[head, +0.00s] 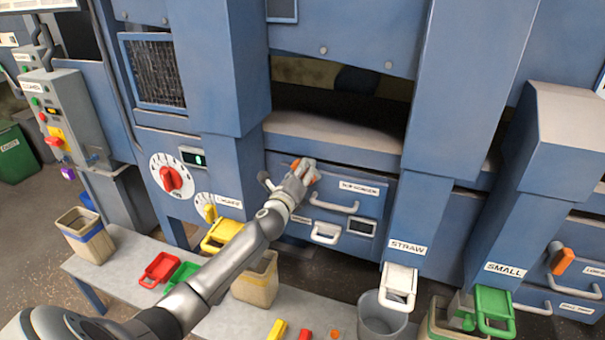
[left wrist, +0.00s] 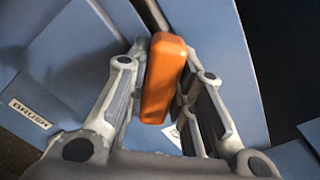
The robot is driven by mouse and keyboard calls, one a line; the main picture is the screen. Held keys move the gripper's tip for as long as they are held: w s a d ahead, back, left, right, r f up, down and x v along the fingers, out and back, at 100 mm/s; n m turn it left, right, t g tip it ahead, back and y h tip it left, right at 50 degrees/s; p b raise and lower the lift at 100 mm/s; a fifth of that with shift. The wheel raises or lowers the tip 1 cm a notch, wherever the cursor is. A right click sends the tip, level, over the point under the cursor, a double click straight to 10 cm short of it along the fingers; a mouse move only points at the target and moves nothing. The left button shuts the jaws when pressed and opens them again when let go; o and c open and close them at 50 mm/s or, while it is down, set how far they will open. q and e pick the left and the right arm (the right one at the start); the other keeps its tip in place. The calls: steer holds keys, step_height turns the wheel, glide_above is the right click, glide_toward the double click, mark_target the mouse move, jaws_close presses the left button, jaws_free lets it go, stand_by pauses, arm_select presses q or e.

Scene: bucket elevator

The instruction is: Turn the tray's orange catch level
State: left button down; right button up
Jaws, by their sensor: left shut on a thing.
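The orange catch (head: 297,164) is on the upper left of the blue tray front (head: 335,177), which has a light curved handle (head: 333,204). My left gripper (head: 304,172) is at the catch and covers most of it in the head view. In the left wrist view the orange catch (left wrist: 163,80) is a long block between the two fingers of the left gripper (left wrist: 164,72). The gripper is shut on it. The catch runs lengthwise up that picture; its tilt against the tray is hard to tell. My right gripper is not in view.
A second orange catch (head: 563,261) is on another blue front at the right. Below stand a grey table (head: 225,318), a beige bucket (head: 257,285), a grey bucket (head: 382,315) and white (head: 398,285) and green (head: 494,309) chute handles. A red dial (head: 171,179) is at left.

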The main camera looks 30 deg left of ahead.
arm_select(q)
steer(key=n, duration=0.4)
steer(key=shift+f+n, duration=0.1)
steer(key=shift+n, duration=0.2)
steer(key=shift+n+b, duration=0.3)
steer(key=shift+n, duration=1.7)
steer(key=shift+f+n, duration=0.1)
steer(key=shift+n, duration=0.2)
steer(key=c, duration=1.2)
jaws_free()
steer(key=shift+a, duration=0.1)
steer(key=shift+c, duration=0.2)
steer(key=v, duration=1.2)
